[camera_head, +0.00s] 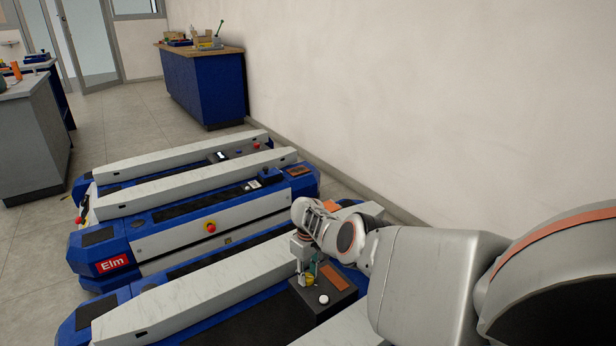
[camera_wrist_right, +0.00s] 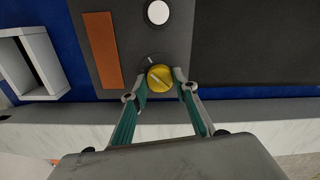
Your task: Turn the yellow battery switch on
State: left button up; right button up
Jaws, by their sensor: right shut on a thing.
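In the head view the switch (camera_head: 309,280) shows small beneath my right gripper (camera_head: 308,275), on the dark box on the near cart (camera_head: 210,288). My left gripper is not in view.
A white round button (camera_wrist_right: 158,12) and an orange strip (camera_wrist_right: 103,50) are on the same panel. Another blue and white cart labelled Elm (camera_head: 112,264) stands beyond. A white wall runs along the right; a blue cabinet (camera_head: 205,88) stands at the back.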

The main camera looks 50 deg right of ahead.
aim_at(308, 277)
jog(key=shift+s+f+m, duration=0.1)
jog(key=shift+f+m, duration=0.05)
jog(key=shift+m, duration=1.15)
jog(key=o, duration=1.1)
jog(key=shift+r, duration=0.2)
jog(key=shift+w+r, duration=0.25)
jog(key=shift+r, duration=0.4)
notch_tip(308, 277, up, 10)
jog(key=shift+s+r, duration=0.2)
